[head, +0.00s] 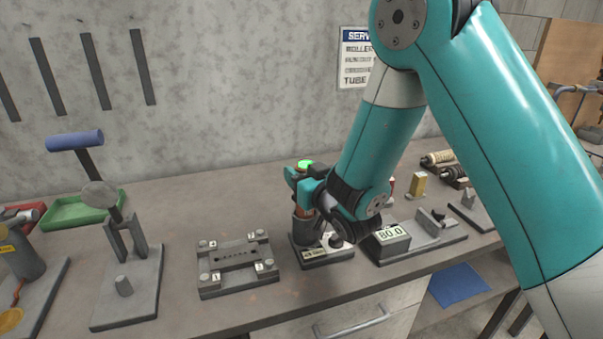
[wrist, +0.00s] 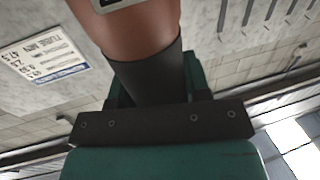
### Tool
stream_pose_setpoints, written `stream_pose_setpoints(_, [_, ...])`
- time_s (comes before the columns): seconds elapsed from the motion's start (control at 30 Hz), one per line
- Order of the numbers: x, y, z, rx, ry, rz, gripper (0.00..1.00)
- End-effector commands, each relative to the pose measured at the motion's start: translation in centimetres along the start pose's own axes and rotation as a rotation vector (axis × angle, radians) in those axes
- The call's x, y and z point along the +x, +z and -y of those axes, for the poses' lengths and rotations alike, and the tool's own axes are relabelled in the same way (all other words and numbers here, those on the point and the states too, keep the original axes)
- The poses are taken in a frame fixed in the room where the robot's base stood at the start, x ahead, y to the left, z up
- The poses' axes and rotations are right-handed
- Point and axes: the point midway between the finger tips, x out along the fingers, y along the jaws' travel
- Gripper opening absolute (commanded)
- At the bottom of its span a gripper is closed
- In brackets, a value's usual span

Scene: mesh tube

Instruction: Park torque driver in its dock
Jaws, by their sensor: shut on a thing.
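The torque driver (head: 304,203) has an orange-brown body with a bright green top. In the head view it stands roughly upright at the middle of the bench. My gripper (head: 303,182) is shut on it from the right side. In the wrist view its brown body (wrist: 140,28) and a dark grey sleeve (wrist: 146,78) fill the space in front of my gripper. Below the driver is the dock, a dark base plate (head: 338,255) with a pale label. A dark round cup stands around or under the driver's lower end; I cannot tell how deep it sits.
A grey bolted fixture (head: 236,264) stands close left of the dock. A box reading 80.0 (head: 390,240) stands close right. Further left is a mallet in a stand (head: 128,285) and a green tray (head: 80,208). The bench's front edge is near.

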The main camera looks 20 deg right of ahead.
Motion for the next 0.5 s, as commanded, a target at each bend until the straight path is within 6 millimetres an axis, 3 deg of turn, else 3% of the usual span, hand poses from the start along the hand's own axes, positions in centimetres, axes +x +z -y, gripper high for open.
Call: stream_pose_setpoints(0.5, [0.03,0.53,0.00,0.000,0.000,-0.003,0.11])
